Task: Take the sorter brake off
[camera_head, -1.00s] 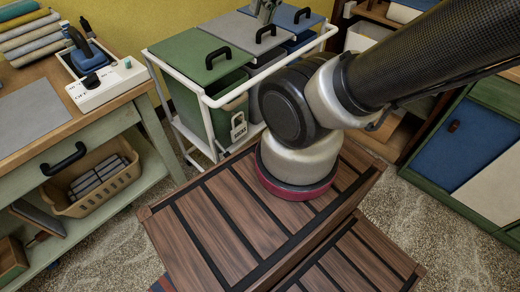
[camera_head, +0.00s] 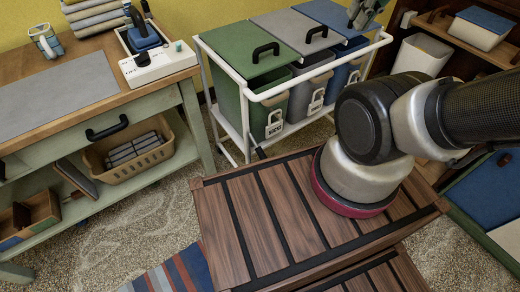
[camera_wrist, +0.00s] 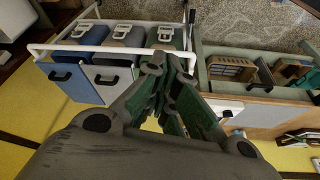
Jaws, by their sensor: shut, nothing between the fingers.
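The sorter is a white wheeled frame (camera_head: 248,112) holding a green, a grey and a blue lidded bin. A small dark lever-like part (camera_head: 259,152) shows low at its front left and may be the brake; its setting cannot be told. A black part (camera_wrist: 191,16) by the frame also shows in the wrist view. My gripper (camera_wrist: 166,62) is shut and empty, with its fingers in front of the bins in the wrist view. In the head view it shows only partly at the top edge, by the blue lid (camera_head: 340,48).
A workbench (camera_head: 110,85) with an iron-like tool (camera_head: 143,38) and a basket (camera_head: 125,165) stands on the left. A slatted wooden surface (camera_head: 260,220) lies below my arm. Shelves (camera_head: 470,60) stand at the right. Speckled floor shows between bench and sorter.

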